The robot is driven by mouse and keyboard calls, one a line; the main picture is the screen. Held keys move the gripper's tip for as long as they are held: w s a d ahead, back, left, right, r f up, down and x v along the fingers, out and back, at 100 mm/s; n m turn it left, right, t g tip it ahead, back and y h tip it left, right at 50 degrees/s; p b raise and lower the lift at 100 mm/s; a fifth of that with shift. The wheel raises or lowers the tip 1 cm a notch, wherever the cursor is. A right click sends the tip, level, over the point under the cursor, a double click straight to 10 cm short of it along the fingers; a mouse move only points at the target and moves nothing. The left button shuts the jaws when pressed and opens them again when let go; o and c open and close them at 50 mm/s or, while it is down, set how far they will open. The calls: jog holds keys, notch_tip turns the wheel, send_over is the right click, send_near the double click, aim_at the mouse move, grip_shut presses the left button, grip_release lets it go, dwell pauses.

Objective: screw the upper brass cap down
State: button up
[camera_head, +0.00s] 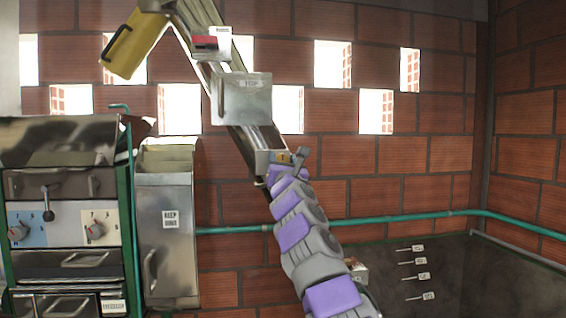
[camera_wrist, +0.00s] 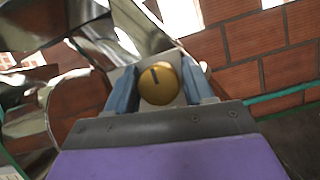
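The upper brass cap (camera_wrist: 160,83) is a round brass knob with a dark slot across its face. In the wrist view it sits between the two blue-grey fingers of my gripper (camera_wrist: 158,78), one finger on each side. The fingers are very close to its sides. I cannot tell whether they touch it. In the head view my gripper (camera_head: 290,160) is up against a small metal plate (camera_head: 264,161) low on the sloping elevator chute. Only a bit of the brass cap (camera_head: 283,156) shows there, partly hidden by my gripper.
A metal box (camera_head: 241,98), a red switch (camera_head: 205,43) and a yellow bucket (camera_head: 134,42) are on the chute above. A steel bin (camera_head: 168,227) and control cabinet (camera_head: 62,190) stand left. A teal pipe (camera_head: 400,218) runs along the brick wall. There is free room to the right.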

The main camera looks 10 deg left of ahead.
jog(key=shift+a, duration=0.2)
jog(key=shift+c, duration=1.4)
jog(key=shift+d, duration=0.15)
jog(key=c, duration=0.4)
jog(key=shift+m, duration=0.3)
